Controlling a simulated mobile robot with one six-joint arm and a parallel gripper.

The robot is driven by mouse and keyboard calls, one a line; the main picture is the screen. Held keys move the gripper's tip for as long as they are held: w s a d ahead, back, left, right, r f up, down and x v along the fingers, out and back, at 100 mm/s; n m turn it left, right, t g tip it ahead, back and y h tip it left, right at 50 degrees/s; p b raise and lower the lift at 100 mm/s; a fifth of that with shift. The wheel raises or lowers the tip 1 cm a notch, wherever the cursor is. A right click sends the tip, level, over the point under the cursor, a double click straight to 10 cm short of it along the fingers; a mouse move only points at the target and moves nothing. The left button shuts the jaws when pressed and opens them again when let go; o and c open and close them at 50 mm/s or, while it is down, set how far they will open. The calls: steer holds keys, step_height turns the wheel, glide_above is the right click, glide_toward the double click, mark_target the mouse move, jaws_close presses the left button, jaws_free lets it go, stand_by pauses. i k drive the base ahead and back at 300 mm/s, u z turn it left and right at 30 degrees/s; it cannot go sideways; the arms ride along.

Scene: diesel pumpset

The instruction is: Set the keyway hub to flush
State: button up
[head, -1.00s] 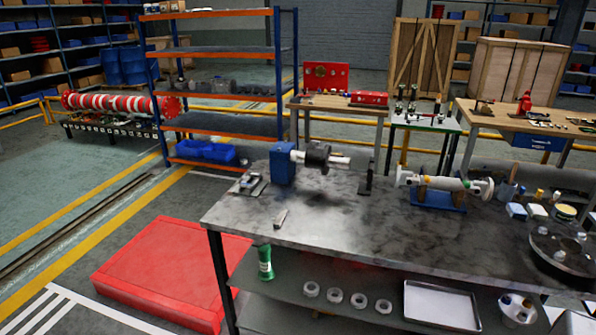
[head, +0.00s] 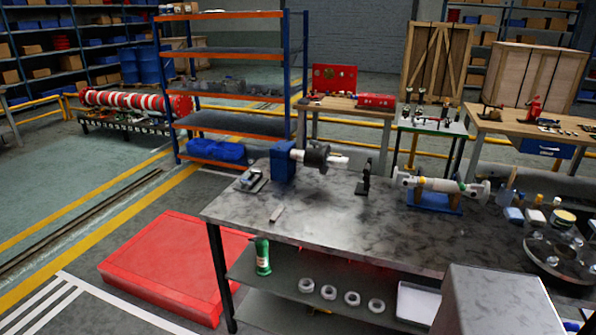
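A dark hub (head: 317,155) sits around a pale horizontal shaft (head: 338,161) on the grey bench. The shaft runs from a blue block (head: 283,161) at its left towards a dark upright stand (head: 365,178) at its right. The hub is too small here to show its keyway or how it lies against any shaft face. A short light bar (head: 276,213) lies on the bench in front of the blue block. My gripper is not in view.
The grey bench (head: 330,222) is mostly clear at its front left. A pale cylindrical assembly rests on a blue cradle (head: 434,203) to the right. A grey box-like shape (head: 495,300) fills the lower right. A red platform (head: 165,270) lies on the floor left of the bench.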

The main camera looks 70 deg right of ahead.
mark_target(315, 158)
steer(key=u, duration=0.15)
steer(key=k, duration=1.6)
steer(key=z, duration=0.3)
steer(key=i, duration=1)
steer(key=z, duration=0.05)
